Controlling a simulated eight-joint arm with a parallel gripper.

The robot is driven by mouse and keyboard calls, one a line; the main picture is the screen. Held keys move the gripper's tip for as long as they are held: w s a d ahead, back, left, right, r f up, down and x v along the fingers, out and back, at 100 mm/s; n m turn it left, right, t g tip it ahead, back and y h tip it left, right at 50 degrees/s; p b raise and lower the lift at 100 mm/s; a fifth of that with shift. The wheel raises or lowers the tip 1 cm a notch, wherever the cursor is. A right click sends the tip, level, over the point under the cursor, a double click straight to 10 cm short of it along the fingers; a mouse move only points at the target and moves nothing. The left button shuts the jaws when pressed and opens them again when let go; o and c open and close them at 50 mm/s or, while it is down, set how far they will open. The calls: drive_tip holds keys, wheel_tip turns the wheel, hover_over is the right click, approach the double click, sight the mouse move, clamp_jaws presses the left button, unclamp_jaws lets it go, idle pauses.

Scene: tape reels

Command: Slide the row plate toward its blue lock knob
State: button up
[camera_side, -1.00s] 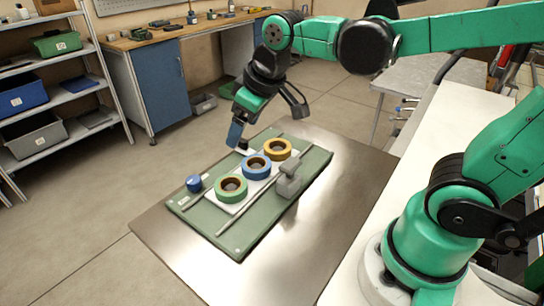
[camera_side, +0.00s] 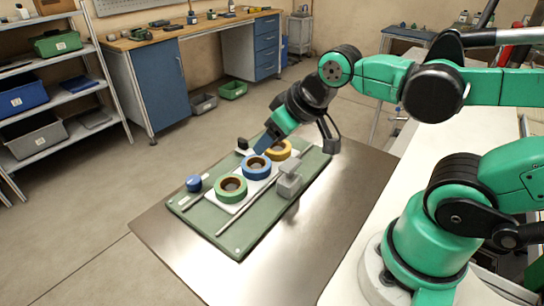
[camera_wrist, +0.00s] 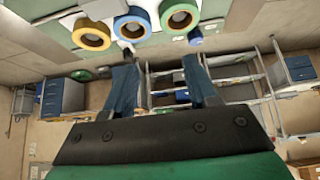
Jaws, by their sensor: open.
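The white row plate (camera_side: 234,209) lies on a green board and carries a green reel (camera_side: 230,188), a blue reel (camera_side: 255,167) and a yellow reel (camera_side: 278,149). The blue lock knob (camera_side: 193,183) stands at the board's left, beyond the green-reel end. My gripper (camera_side: 263,147) slants down behind the blue and yellow reels in the side view. In the wrist view my gripper (camera_wrist: 160,62) has its two blue fingers wide apart with nothing between. There the yellow (camera_wrist: 92,35), blue (camera_wrist: 132,27) and green (camera_wrist: 180,16) reels and blue knob (camera_wrist: 195,38) appear beyond the fingertips.
The green board (camera_side: 240,243) rests on a metal table (camera_side: 335,215). Thin rails flank the plate. A grey block (camera_side: 288,183) stands on its right side and a black knob (camera_side: 242,144) at its far left. The table in front of the board is clear.

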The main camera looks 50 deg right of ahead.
drive_tip(key=w+d+r+g, duration=0.2)
drive_tip(key=w+d+g, duration=0.1)
drive_tip(key=w, duration=0.5)
drive_tip(key=g, duration=0.4)
hover_over(242, 139)
wheel_tip(242, 139, down, 7)
drive_tip(key=shift+s+f, duration=0.1)
drive_tip(key=shift+f, duration=0.1)
drive_tip(key=shift+d+f, duration=0.1)
drive_tip(key=shift+f, duration=0.6)
wheel_tip(242, 139, down, 5)
drive_tip(key=shift+r, duration=0.1)
clamp_jaws()
